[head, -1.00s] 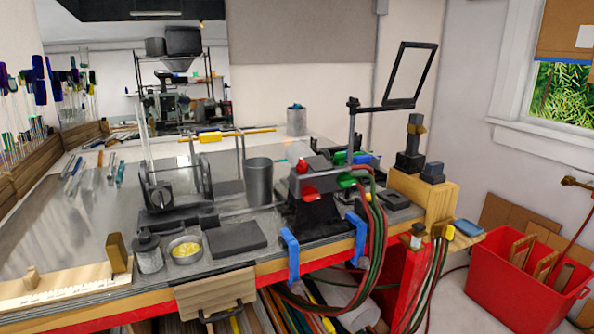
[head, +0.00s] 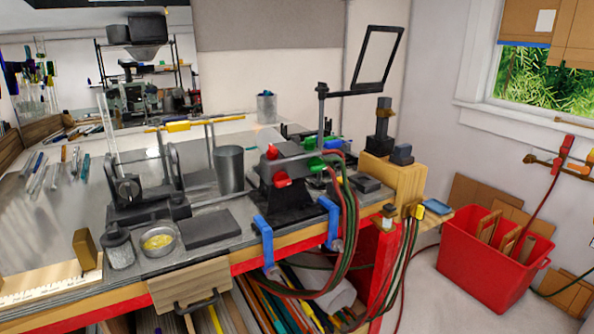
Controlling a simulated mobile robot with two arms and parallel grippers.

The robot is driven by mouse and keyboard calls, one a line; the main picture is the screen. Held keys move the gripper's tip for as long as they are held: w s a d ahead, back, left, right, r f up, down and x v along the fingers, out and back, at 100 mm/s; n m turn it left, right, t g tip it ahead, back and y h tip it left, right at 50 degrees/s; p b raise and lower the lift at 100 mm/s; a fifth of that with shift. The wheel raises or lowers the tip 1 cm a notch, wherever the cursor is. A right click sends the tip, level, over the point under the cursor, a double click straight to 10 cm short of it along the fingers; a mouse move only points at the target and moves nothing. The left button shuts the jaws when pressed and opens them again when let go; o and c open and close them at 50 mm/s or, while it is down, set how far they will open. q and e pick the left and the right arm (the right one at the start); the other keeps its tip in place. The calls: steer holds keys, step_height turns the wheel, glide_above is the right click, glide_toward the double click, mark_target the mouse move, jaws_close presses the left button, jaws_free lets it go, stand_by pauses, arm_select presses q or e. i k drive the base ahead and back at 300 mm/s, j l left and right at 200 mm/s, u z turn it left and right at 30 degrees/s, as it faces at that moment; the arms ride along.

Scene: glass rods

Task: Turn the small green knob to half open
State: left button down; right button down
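A bench torch with a black base (head: 283,205) stands near the front edge of the bench. Small green parts that look like knobs show on its right side: an upper one (head: 310,143) and a larger one lower down (head: 316,163). I cannot tell for certain which is the small green knob, or how far it is turned. Two red knobs, an upper one (head: 271,152) and a lower one (head: 281,180), sit on its left. Red and green hoses (head: 351,222) run down from its right side. Neither of my grippers is in view.
Blue clamps (head: 265,240) grip the bench edge by the torch. A dark flat pad (head: 211,228), a yellow-filled dish (head: 159,241) and a grey cup (head: 229,168) stand to its left. A red bin (head: 490,270) is on the floor at right, with clear floor before it.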

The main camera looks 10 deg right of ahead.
mark_target(309, 143)
steer(key=i+l, duration=0.1)
steer(key=l, duration=0.25)
steer(key=i+l+z, duration=0.15)
steer(key=l, duration=0.5)
steer(key=i+l+z, duration=0.1)
steer(key=l, duration=0.25)
steer(key=i, duration=0.05)
